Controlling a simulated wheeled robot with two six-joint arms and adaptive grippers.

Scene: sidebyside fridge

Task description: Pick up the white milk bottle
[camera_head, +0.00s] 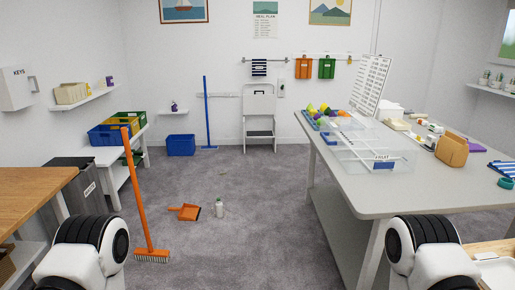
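A small white bottle (219,210) stands upright on the grey carpet, a little left of the middle of the view. It looks like the milk bottle, but its label is too small to read. No gripper is near it. Only black-and-white links of my two arms show at the bottom left and bottom right. Both grippers are out of view.
A long grey table (390,200) fills the right. A wooden table (30,190) is at left. Carpet around the bottle is mostly clear.

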